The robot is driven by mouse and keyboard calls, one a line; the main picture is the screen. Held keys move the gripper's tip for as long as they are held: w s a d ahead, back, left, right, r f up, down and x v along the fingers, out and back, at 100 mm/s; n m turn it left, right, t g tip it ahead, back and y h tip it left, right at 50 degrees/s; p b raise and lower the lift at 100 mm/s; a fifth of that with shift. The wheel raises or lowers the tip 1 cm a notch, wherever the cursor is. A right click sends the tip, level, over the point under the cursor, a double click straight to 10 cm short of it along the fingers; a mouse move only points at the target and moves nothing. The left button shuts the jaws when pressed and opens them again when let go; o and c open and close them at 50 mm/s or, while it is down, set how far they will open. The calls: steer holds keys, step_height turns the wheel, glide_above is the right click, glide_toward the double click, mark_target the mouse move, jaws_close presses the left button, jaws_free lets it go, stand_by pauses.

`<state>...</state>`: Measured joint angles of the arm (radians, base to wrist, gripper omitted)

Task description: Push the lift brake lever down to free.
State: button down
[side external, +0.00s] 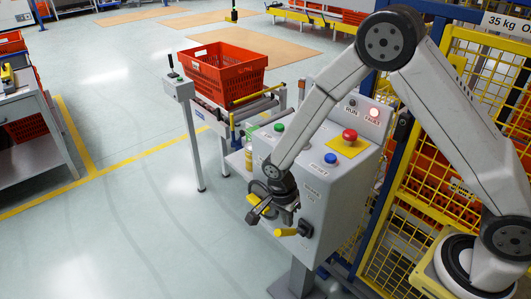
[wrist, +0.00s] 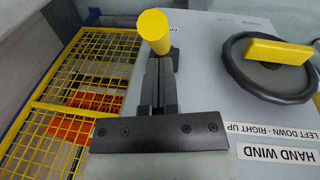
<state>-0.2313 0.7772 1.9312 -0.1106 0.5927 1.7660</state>
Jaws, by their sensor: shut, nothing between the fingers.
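The brake lever's yellow handle (side external: 285,232) sticks out from a black pivot low on the front of the grey control box (side external: 312,205), pointing left and outward. In the wrist view the round yellow handle end (wrist: 154,30) is at top centre, just beyond my fingertips. My gripper (side external: 288,214) is at the box front, just above the lever. In the wrist view my gripper (wrist: 162,72) is shut and empty, with its dark bolted bar across the lower middle. My fingers overlap the lever's base there, and I cannot tell whether they touch it. The lever's label is mostly hidden.
A black handwheel (wrist: 268,68) with a yellow grip is close beside the lever. Yellow mesh fencing (side external: 418,190) stands right. Open floor lies left.

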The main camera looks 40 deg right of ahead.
mark_target(277, 234)
steer(key=shift+a+f+h, duration=0.4)
steer(key=shift+a, duration=0.05)
stand_by(0.8)
steer(key=shift+a+f+h, duration=0.25)
steer(key=shift+a+h, duration=0.15)
steer(key=shift+h, duration=0.1)
steer(key=shift+a+f+h, duration=0.95)
steer(key=shift+f+h, duration=0.15)
steer(key=shift+h, duration=0.3)
step_height(277, 234, down, 8)
steer(key=a, duration=0.1)
steer(key=shift+a, duration=0.4)
steer(key=shift+s+f, duration=0.1)
steer(key=shift+s, duration=0.05)
